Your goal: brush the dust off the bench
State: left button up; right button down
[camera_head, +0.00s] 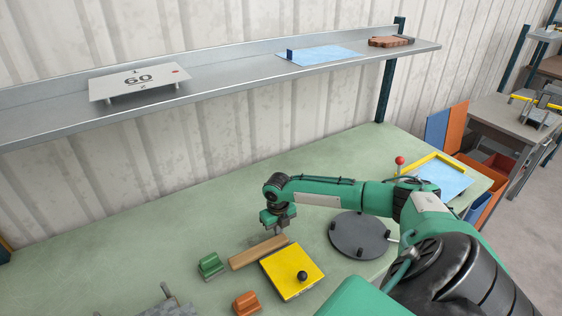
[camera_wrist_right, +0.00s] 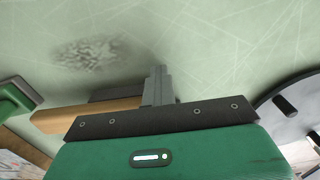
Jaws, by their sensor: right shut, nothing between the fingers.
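A grey speckled patch of dust (camera_wrist_right: 90,52) lies on the pale green bench (camera_head: 150,240) in the right wrist view; I cannot make it out clearly in the head view. A long wooden bar (camera_head: 258,252), possibly the brush, lies on the bench and also shows in the wrist view (camera_wrist_right: 60,120) with a dark strip along it. My right gripper (camera_head: 277,229) is just above the bar's right end in the head view. Its fingers (camera_wrist_right: 158,85) are together and hold nothing. My left gripper is not in view.
Close by are a green block (camera_head: 211,266), an orange block (camera_head: 246,302), a yellow plate (camera_head: 284,283) with a black knob and a dark pegged disc (camera_head: 352,238). A metal shelf (camera_head: 230,84) overhangs the back.

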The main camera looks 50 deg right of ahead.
aim_at(260, 254)
jog(key=shift+w+a, duration=0.25)
jog(key=shift+a, duration=0.9)
jog(key=shift+w+a+p, duration=0.1)
jog(key=shift+a+p, duration=0.15)
jog(key=shift+p, duration=0.05)
jog(key=shift+w+a+p, duration=0.2)
jog(key=shift+a, duration=0.55)
jog(key=shift+w+a+p, duration=0.15)
jog(key=shift+w+a, duration=0.05)
jog(key=shift+a, duration=0.55)
jog(key=shift+w+a+f+p, duration=0.1)
jog(key=shift+w+a+p, duration=0.15)
jog(key=shift+a, duration=0.95)
jog(key=shift+w+a+f+p, duration=0.15)
jog(key=shift+w+a, duration=0.2)
jog(key=shift+a, duration=0.85)
jog(key=shift+w+a+f+p, duration=0.15)
jog(key=shift+w+a, duration=0.15)
jog(key=shift+a, duration=0.9)
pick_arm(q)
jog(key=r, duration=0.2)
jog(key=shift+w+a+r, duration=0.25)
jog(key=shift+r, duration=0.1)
pick_arm(e)
jog(key=shift+r, duration=0.1)
notch_tip(260, 254, up, 6)
jog(key=p, duration=0.5)
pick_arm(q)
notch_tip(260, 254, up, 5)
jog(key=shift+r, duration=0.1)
